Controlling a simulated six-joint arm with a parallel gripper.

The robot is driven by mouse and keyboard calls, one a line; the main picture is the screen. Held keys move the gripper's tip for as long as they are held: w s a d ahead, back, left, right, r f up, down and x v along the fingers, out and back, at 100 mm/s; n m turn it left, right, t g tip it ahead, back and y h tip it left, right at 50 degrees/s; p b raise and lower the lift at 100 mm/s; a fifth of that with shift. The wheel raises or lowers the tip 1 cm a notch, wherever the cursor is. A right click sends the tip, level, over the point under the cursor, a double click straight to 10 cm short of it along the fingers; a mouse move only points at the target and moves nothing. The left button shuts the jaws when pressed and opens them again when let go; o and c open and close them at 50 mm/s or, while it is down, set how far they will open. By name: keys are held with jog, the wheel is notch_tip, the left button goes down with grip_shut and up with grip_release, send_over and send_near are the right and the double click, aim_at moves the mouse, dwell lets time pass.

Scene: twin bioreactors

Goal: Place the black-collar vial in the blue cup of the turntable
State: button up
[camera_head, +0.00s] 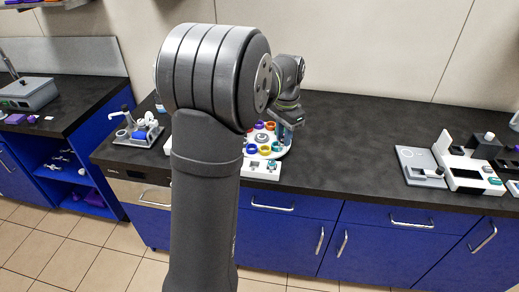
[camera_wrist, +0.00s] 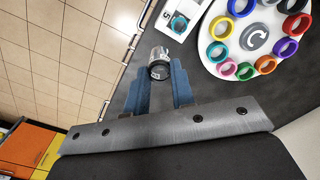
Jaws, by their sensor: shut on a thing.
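My gripper (camera_wrist: 158,82) is shut on the black-collar vial (camera_wrist: 159,64), a clear vial with a dark band, held between the blue fingertips in the wrist view. In the head view my gripper (camera_head: 287,121) is over the right side of the turntable, and the vial is too small to make out. The white turntable (camera_wrist: 256,38) carries a ring of coloured cups and lies to the right of the vial in the wrist view, apart from it. A dark blue cup (camera_wrist: 240,6) shows at the top of the ring; other bluish-purple cups make the shades hard to tell apart.
A small white device with a teal ring (camera_wrist: 179,22) stands beside the turntable, close to the vial. The counter edge runs left of my fingers. A tray with a blue item (camera_head: 139,133) stands left; white instruments (camera_head: 459,165) stand right. The counter between is clear.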

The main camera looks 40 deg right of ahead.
jog(key=shift+w+a+f, duration=0.3)
jog(key=shift+w+f, duration=1.35)
jog(key=shift+w, duration=0.9)
jog(key=shift+w+a+f, duration=0.25)
jog(key=shift+w+f, duration=1.35)
jog(key=shift+w, duration=0.9)
jog(key=shift+w+a+f, duration=0.3)
jog(key=shift+w+f, duration=1.35)
jog(key=shift+w, duration=0.9)
jog(key=shift+f, duration=0.15)
jog(key=o, duration=0.9)
jog(key=shift+o, duration=0.2)
notch_tip(320, 180, up, 12)
